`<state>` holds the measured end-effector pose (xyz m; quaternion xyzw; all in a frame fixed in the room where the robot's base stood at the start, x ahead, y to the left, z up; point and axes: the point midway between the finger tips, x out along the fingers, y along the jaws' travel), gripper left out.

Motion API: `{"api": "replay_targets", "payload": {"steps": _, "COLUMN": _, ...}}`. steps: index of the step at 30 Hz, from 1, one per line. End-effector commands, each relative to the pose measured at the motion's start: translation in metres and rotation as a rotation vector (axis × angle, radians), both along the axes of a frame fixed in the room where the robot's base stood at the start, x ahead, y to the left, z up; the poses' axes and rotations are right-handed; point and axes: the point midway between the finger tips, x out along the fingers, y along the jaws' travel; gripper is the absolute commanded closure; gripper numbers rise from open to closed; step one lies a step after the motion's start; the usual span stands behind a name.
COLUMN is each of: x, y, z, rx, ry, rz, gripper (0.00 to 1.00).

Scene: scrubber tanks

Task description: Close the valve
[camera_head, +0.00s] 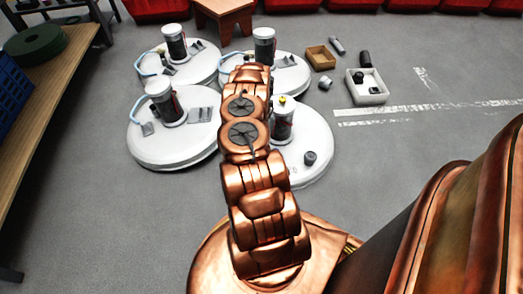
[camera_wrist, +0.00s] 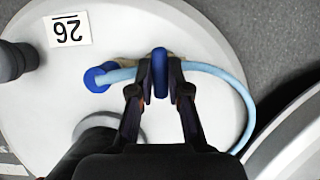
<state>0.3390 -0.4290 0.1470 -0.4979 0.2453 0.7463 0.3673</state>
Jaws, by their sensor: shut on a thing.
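In the wrist view, the valve's dark blue handle (camera_wrist: 160,68) stands edge-on between the two black fingers of my gripper (camera_wrist: 160,88). The fingers are shut on it, one on each side. Behind it, a light blue hose (camera_wrist: 228,77) curves over a white tank top (camera_wrist: 200,40); a blue fitting (camera_wrist: 96,79) sits at the left. The valve body is mostly hidden by the handle and fingers. In the head view, my copper arm reaches over the white tanks (camera_head: 170,148) and hides my gripper and the valve.
An upside-down "26" label (camera_wrist: 67,29) lies on the tank, with a dark cylinder (camera_wrist: 15,60) left of it. Another tank edge (camera_wrist: 295,140) is at lower right. Small boxes (camera_head: 367,98) stand on the floor beyond the tanks. A wooden bench (camera_head: 40,75) is at left. Floor at right is mostly clear.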

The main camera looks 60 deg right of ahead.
Motion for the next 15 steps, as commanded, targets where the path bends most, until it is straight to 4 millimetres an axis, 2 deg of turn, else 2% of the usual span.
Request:
{"api": "replay_targets", "payload": {"steps": 8, "x": -0.0008, "y": -0.0003, "z": -0.0002, "rx": 0.000, "ry": 0.001, "rz": -0.002, "gripper": 1.00}}
{"api": "replay_targets", "payload": {"steps": 9, "x": -0.0007, "y": -0.0004, "z": -0.0001, "rx": 0.000, "ry": 0.001, "rz": -0.002, "gripper": 0.82}}
{"api": "replay_targets", "payload": {"steps": 15, "x": -0.0003, "y": -0.0004, "z": 0.0000, "rx": -0.001, "ry": 0.000, "rz": -0.001, "gripper": 0.62}}
